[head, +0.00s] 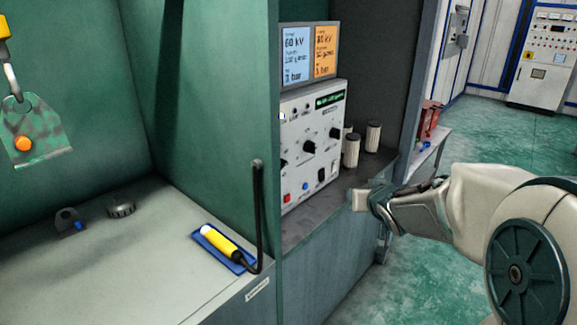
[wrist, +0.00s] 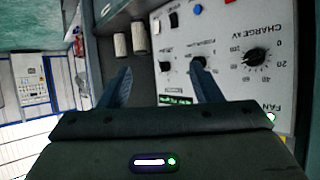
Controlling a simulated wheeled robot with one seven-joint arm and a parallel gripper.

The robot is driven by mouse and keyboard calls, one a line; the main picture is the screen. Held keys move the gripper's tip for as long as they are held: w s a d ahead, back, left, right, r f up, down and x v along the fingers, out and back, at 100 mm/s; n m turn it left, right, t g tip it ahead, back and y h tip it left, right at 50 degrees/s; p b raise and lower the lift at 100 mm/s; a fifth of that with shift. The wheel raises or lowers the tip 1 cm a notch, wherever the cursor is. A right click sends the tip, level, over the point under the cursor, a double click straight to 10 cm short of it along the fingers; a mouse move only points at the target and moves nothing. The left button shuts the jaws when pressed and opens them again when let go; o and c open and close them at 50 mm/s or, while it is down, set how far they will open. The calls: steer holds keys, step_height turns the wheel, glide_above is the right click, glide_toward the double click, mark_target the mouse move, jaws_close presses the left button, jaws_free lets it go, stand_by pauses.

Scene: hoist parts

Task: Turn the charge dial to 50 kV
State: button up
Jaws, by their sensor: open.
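The charge dial (wrist: 256,57) is a black knob on a numbered scale marked CHARGE KV, upside down at the right of the wrist view. In the head view the leftmost black knob (head: 283,163) is partly cut off by the booth wall edge. I cannot read where its pointer stands. The control unit (head: 300,183) is a white box under a display (head: 296,60) reading 60 kV on its blue half and 80 kV on its orange half. My gripper (head: 360,200) is open and empty, in front and to the right of the unit. In the wrist view its fingers (wrist: 161,68) are apart, with one overlapping the middle knob.
Two pale ribbed cylinders (head: 351,149) (head: 373,136) stand on the shelf right of the unit. The green booth wall (head: 225,110) borders the unit on the left. A yellow-handled tool (head: 220,243) lies on the booth's bench. Open floor (head: 480,135) lies to the right.

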steer(key=w+a+f+n+y, duration=0.1)
steer(key=w+a+n+y, duration=0.1)
steer(key=w+a+y, duration=0.4)
steer(key=w+a+f+n+y, duration=0.1)
steer(key=w+a+n+y, duration=0.1)
steer(key=w+a+y, duration=0.4)
steer(key=w+a, duration=0.4)
steer(key=a, duration=0.4)
steer(key=shift+a+f, duration=0.15)
steer(key=shift+a, duration=0.25)
steer(key=c, duration=1)
